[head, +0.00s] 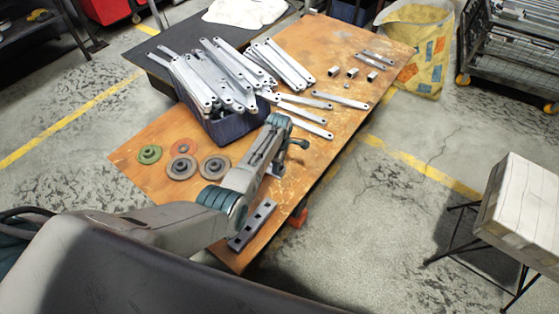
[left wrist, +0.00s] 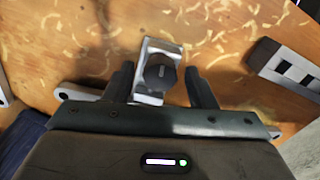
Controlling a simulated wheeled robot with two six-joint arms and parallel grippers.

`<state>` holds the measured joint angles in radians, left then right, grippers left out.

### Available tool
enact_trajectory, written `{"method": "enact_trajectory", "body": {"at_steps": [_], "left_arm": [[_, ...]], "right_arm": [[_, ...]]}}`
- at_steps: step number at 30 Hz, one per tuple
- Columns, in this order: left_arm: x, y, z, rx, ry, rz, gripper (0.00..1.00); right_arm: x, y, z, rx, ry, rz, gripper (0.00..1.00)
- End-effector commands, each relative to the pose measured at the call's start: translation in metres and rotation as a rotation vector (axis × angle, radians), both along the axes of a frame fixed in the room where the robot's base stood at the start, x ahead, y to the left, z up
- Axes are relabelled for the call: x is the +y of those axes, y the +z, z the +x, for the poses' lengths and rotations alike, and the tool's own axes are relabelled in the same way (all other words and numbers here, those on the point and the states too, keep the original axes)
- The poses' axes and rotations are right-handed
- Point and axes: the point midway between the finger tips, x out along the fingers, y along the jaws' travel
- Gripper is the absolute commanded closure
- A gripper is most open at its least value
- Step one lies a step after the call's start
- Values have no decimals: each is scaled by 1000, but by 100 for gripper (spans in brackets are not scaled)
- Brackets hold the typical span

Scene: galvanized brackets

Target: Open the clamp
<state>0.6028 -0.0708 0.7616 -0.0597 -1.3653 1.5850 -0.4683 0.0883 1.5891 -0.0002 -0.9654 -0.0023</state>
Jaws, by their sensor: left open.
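The clamp (left wrist: 145,48) shows in the left wrist view as a pale metal frame with a dark faceted knob (left wrist: 160,72) on it, against the wooden table top. My left gripper (left wrist: 159,80) is open, with one dark finger on each side of the knob. Gaps show between the knob and the fingers, and I cannot tell the height gap. In the head view my left arm (head: 255,160) reaches over the table's right edge and mostly hides the gripper and clamp. My right gripper is not in view.
The worn wooden table (head: 140,155) holds a dark blue bin (head: 225,128) heaped with galvanized brackets. Several loose brackets (head: 305,113) lie right of it. Round discs (head: 183,167) lie left of my arm, and a slotted metal rail (head: 252,225) lies near the front edge.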

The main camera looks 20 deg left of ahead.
Motion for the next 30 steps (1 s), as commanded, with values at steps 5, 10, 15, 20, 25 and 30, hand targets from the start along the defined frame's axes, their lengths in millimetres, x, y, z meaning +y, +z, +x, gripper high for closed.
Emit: {"method": "enact_trajectory", "body": {"at_steps": [5,10,15,20,25,30], "left_arm": [[0,2,0,1,-172,0,49],[0,1,0,2,-339,0,49],[0,1,0,0,-463,0,49],[0,0,0,0,-490,0,49],[0,0,0,0,-488,0,49],[0,1,0,2,-487,0,49]], "right_arm": [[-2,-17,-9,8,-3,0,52],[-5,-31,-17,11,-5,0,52],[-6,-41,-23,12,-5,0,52],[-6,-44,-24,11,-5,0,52],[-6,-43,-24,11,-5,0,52],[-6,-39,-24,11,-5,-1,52]]}}
